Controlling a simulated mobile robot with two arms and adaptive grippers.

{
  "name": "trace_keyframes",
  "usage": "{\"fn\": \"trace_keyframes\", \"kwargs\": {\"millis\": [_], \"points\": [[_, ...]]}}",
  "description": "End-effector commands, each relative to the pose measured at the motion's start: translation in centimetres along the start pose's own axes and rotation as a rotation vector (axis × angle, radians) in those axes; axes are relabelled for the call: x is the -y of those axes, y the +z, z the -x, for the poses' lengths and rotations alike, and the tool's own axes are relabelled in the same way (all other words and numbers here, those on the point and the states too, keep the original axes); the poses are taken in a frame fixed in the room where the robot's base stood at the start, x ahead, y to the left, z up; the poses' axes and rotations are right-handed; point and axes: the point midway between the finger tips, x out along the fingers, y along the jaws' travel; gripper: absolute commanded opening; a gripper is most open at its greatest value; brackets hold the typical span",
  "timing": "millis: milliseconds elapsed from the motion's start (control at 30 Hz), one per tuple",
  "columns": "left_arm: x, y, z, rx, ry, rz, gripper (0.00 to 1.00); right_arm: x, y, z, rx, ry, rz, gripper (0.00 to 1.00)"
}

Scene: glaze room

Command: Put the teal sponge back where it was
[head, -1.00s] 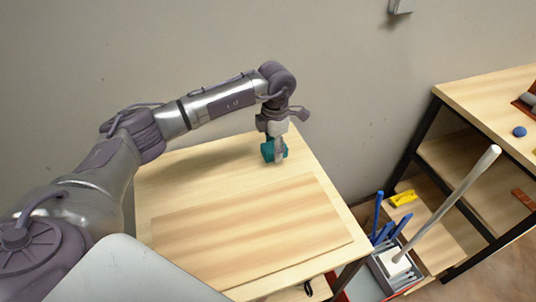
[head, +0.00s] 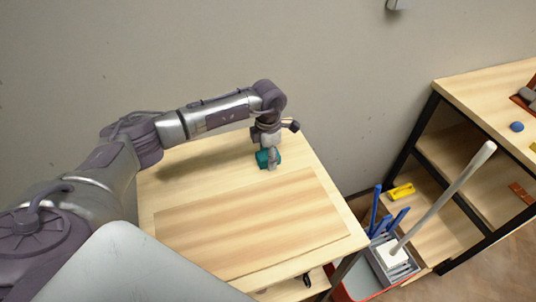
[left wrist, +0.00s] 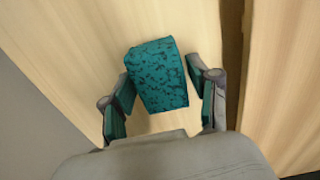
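The teal sponge (head: 262,160) is at the back right of the light wooden table (head: 190,162), behind the wide wooden board (head: 250,225). My left gripper (head: 268,158) points down with its fingers on either side of the sponge. My right gripper is out of view.
Right of the table stands a box with blue-handled tools (head: 385,225) and a long pale handle (head: 445,200). A wall is close behind the table.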

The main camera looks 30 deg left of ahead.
Motion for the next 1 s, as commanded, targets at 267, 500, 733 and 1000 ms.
{"fn": "trace_keyframes", "kwargs": {"millis": [267, 500, 733, 1000], "points": [[0.0, 0.0, 0.1, 0.0, 0.0, 0.0, 0.76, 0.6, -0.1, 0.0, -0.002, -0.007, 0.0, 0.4], [-0.1, 0.0, 1.1, 0.002, 0.002, 0.0, 0.76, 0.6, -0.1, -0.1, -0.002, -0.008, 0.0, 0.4], [-0.1, 0.1, 5.8, 0.005, 0.005, 0.0, 0.76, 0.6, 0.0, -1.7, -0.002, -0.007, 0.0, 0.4], [0.0, 0.1, 10.8, 0.003, 0.002, -0.001, 0.76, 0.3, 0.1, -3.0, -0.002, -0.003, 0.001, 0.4]]}}
